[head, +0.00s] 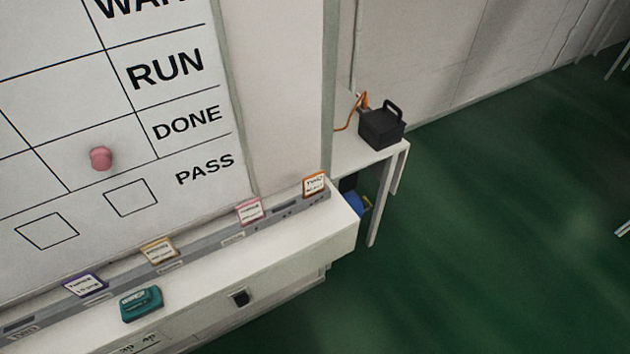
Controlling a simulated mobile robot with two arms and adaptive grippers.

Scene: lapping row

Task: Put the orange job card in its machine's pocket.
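The orange job card (314,184) stands upright at the right end of a grey rail (205,257) on a white ledge. It has an orange border and a white label with writing too small to read. A pink card (249,211), a yellow card (159,251) and a purple card (86,285) stand in the same rail to its left. Neither of my grippers shows in the head view. I cannot tell which machine belongs to the orange card, and no machine pocket is clearly visible.
A teal object (141,303) and a small black object (240,298) are at the ledge's front. A whiteboard (95,130) with a pink magnet (101,158) rises behind. A black box (382,127) sits on a side table (366,158). Green floor (480,230) is open to the right.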

